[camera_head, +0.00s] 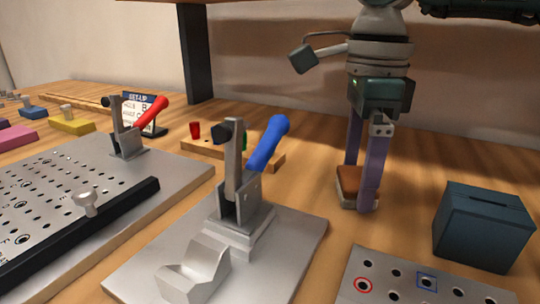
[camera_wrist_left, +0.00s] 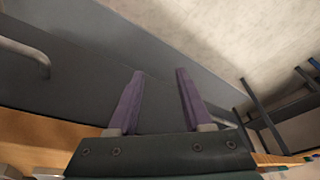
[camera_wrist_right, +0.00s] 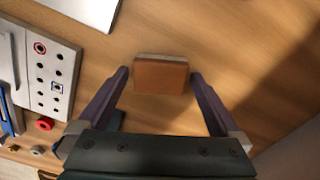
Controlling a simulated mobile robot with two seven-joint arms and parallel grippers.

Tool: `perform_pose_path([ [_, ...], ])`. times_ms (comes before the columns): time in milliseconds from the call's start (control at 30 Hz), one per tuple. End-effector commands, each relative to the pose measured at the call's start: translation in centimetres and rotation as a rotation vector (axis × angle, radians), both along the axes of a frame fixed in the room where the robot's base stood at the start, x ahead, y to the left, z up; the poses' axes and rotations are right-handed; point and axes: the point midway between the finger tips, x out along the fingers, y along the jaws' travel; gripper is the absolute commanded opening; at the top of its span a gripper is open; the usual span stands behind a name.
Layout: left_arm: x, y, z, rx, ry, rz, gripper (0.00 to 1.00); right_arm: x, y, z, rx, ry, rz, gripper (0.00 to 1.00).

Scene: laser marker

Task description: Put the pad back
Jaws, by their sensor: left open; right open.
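The pad, taken to be the small brown block with a pale grey edge (camera_head: 350,182), lies on the wooden table right of the blue-handled clamp. In the right wrist view, the pad (camera_wrist_right: 161,77) sits between the fingertips with a gap on each side. My right gripper (camera_head: 358,188) points down over it, open, its purple fingers around the pad. My left gripper (camera_wrist_left: 160,72) is open and empty, facing a grey panel and pale wall; it is not seen in the head view.
The blue-handled clamp (camera_head: 266,143) stands on a grey plate with a metal cradle (camera_head: 195,272). A dark blue slotted box (camera_head: 484,226) and a perforated plate (camera_head: 405,288) are at right. A red-handled clamp (camera_head: 150,115) and hole plate stand left. Bare table surrounds the pad.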

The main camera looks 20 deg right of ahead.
Motion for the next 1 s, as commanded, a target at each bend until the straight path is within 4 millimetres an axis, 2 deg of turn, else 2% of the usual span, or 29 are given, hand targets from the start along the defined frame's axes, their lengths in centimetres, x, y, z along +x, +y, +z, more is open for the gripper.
perform_pose_path([
  [167,0.0,0.1,0.4,0.004,0.000,-0.003,0.50,0.1,0.0,1.0,0.000,-0.002,0.000,1.00],
  [267,0.0,0.1,0.6,0.004,0.000,-0.003,0.50,0.1,0.0,2.8,0.001,-0.004,-0.001,1.00],
  [500,0.0,0.1,1.3,0.004,0.000,-0.003,0.50,0.1,0.0,8.3,0.000,-0.005,0.000,1.00],
  [700,0.0,0.1,1.6,0.003,0.002,-0.002,0.50,0.1,0.0,11.5,0.000,-0.003,0.000,1.00],
  [1000,0.0,-0.1,1.7,-0.005,0.001,0.004,0.50,0.0,0.0,12.4,0.000,0.000,0.000,1.00],
])
